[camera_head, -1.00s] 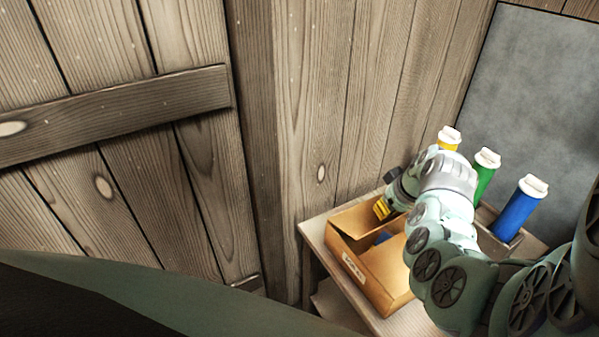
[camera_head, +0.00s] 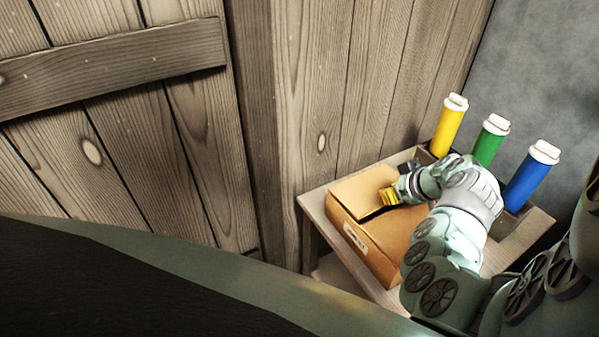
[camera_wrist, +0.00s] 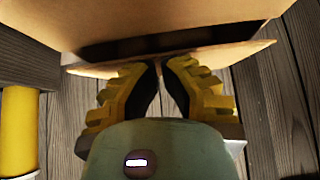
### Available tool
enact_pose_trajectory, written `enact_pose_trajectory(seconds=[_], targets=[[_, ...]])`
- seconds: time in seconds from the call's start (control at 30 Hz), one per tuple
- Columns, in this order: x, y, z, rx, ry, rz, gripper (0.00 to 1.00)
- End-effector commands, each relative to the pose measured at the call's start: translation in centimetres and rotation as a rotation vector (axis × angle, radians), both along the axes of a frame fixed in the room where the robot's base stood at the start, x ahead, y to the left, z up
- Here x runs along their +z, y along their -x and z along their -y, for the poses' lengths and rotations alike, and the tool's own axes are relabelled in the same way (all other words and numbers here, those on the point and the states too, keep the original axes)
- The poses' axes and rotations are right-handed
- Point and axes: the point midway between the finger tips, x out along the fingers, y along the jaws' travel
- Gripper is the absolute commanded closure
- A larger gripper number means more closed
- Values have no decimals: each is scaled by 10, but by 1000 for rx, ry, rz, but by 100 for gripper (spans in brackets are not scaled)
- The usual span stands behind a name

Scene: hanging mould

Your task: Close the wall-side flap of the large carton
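The large carton (camera_head: 375,249) is a tan cardboard box with a white label on its front side. It stands on a small table against the plank wall. A tan flap (camera_head: 354,190) on its wall side lies over the top, nearly flat; a thin dark gap shows along its edge. My gripper (camera_head: 388,197) has yellow fingers and is over the carton top at that flap's edge. In the wrist view my gripper (camera_wrist: 160,66) has its fingertips together at the edge of a cardboard panel (camera_wrist: 215,55), with a dark slot behind it. I see nothing held between the fingers.
A yellow bottle (camera_head: 448,126), a green bottle (camera_head: 489,141) and a blue bottle (camera_head: 531,176) stand in a holder behind the carton. The wooden table (camera_head: 312,206) has a narrow bare strip left of the carton. Plank wall rises close behind.

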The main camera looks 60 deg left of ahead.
Motion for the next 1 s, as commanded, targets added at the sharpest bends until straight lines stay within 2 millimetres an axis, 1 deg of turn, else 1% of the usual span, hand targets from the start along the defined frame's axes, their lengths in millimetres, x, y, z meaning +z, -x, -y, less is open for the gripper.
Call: enact_pose_trajectory(seconds=[0.03,0.23,0.67,1.0], targets=[[-10,-1,2,-3,-13,3,100],[-16,1,4,2,-17,4,100],[-14,2,4,5,-15,3,100],[0,1,4,5,-15,3,100]])
